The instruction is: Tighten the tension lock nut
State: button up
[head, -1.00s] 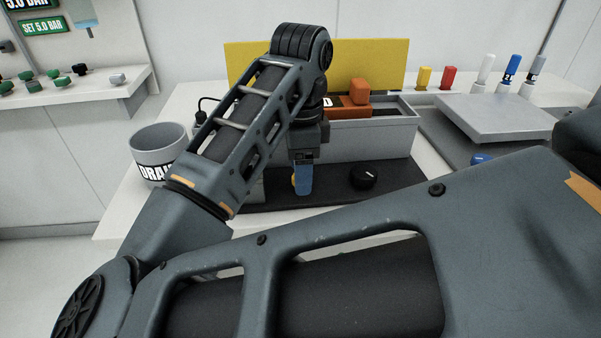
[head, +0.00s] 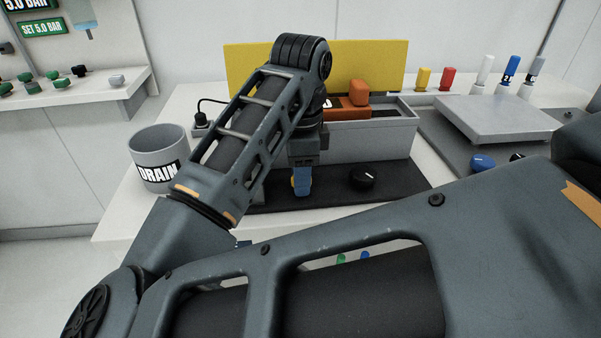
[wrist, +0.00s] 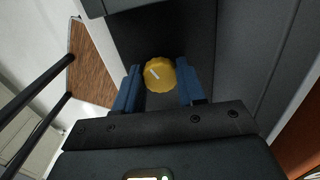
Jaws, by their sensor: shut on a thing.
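A yellow scalloped nut (wrist: 160,74) with a pale line mark on its face sits between the two blue fingers of my gripper (wrist: 158,84) in the wrist view. The gripper is shut on it. In the head view my gripper (head: 301,187) points down over the dark base in front of the grey housing, and only a sliver of yellow shows beside the blue finger. The rest of the nut is hidden there by the fingers.
A black knob (head: 363,178) stands on the dark base right of my gripper. The grey housing (head: 372,138) with an orange block (head: 358,93) is close behind. A DRAIN cup (head: 158,150) stands left. A raised grey plate (head: 495,118) and coloured bottles are right.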

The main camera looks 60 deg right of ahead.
jog(key=shift+f+b, duration=0.1)
jog(key=shift+b, duration=0.3)
jog(key=shift+f+m+b, duration=0.1)
jog(key=shift+m+b, duration=0.95)
jog(key=shift+m, duration=0.05)
jog(key=m+b, duration=0.2)
jog(key=b, duration=0.1)
jog(key=shift+f+m, duration=0.1)
jog(key=shift+m, duration=0.3)
jog(key=m+b, duration=0.6)
jog(key=b, duration=0.2)
jog(key=m+b, duration=0.5)
jog(key=shift+d+m, duration=0.1)
jog(key=shift+m, duration=0.2)
jog(key=m+b, duration=0.1)
jog(key=m, duration=0.1)
jog(key=m+b, duration=0.2)
jog(key=m, duration=0.1)
jog(key=shift+r+m, duration=0.3)
jog(key=o, duration=1.1)
jog(key=shift+c, duration=0.2)
